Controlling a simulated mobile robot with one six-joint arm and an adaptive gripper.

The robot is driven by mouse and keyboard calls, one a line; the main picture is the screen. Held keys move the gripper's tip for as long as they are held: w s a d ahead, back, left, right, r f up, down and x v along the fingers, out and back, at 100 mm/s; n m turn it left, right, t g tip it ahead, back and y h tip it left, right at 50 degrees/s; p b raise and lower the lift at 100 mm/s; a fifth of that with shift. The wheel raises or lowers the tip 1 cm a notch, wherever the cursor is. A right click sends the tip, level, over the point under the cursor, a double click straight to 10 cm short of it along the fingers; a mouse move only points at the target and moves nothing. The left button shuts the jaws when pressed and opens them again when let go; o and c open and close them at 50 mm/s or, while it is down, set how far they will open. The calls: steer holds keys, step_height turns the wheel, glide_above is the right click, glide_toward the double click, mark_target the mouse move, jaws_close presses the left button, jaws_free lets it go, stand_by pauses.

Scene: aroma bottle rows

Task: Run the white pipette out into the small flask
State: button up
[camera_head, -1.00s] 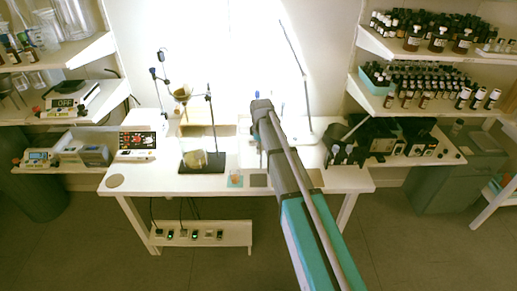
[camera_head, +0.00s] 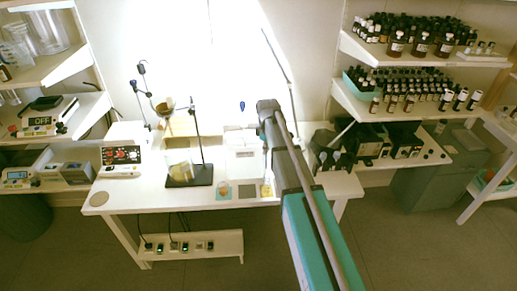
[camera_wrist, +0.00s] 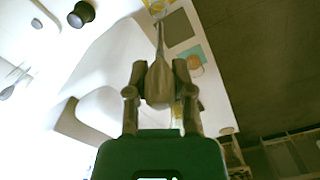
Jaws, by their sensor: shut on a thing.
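My gripper (camera_wrist: 159,88) is shut on the pipette (camera_wrist: 159,78) in the wrist view. The pipette's bulb looks brownish grey in the shade, and its thin stem points up the picture. The stem's end is close to a small glass vessel on a yellow mat (camera_wrist: 158,5), likely the small flask, cut by the top edge. I cannot tell whether the tip is inside it or only above it. In the head view this vessel (camera_head: 267,188) stands at the table's front, just left of my arm. There my arm hides the gripper and the pipette.
A vessel with orange content stands on a teal mat (camera_head: 222,191), with a bare grey mat (camera_head: 247,190) between. A stand with a beaker (camera_head: 178,164) is further left. Black devices (camera_head: 328,150) stand right of my arm. A blue-topped item (camera_head: 242,106) is behind.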

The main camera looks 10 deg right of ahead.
steer(key=shift+d+r, duration=0.1)
steer(key=shift+d, duration=0.15)
steer(key=shift+w, duration=0.1)
stand_by(0.3)
steer(key=shift+f+b, duration=1.95)
steer(key=shift+b, duration=0.05)
jaws_close()
stand_by(2.3)
